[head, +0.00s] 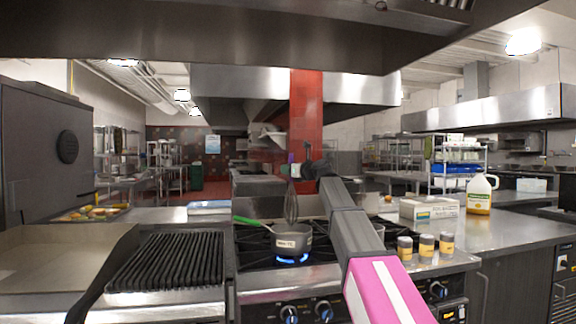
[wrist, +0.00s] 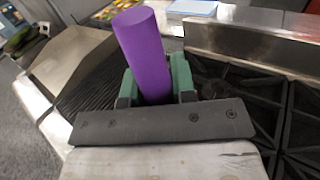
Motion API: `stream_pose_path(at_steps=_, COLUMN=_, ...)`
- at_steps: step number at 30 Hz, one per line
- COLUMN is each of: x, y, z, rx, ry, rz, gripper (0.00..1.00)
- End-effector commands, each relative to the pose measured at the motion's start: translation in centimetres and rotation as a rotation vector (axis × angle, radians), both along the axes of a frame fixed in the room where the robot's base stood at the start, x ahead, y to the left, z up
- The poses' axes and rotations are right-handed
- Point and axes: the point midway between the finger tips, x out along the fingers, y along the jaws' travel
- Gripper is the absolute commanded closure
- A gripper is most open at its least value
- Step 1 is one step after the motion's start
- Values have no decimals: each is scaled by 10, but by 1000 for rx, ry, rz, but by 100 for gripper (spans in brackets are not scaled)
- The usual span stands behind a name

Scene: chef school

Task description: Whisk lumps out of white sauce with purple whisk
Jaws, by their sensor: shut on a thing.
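The purple whisk stands upright in the head view, its wire loops (head: 291,206) hanging down over a grey saucepan (head: 292,241). The lower end of the loops is at the pan's rim; I cannot tell whether it dips inside. My gripper (head: 298,170) is above the pan and shut on the whisk's handle. In the wrist view the thick purple handle (wrist: 145,45) is between the green fingertips of my gripper (wrist: 157,88). The saucepan has a green handle (head: 252,222) pointing left and sits over a lit blue flame. The sauce inside is hidden.
A ridged black grill (head: 168,262) is left of the stove. Several small jars (head: 426,247) stand right of the burners. A white box (head: 429,208) and a jug (head: 480,194) are on the right counter. A tray of food (head: 92,212) is at the far left.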

Motion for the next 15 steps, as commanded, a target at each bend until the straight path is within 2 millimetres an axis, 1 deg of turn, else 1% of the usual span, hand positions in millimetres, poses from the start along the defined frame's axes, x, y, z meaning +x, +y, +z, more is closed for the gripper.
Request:
stream_pose_path(at_steps=3, x=0, y=0, z=-12, rx=-1, ry=1, rz=0, gripper=99)
stream_pose_path(at_steps=15, x=0, y=0, z=-45, rx=-1, ry=1, rz=0, gripper=99)
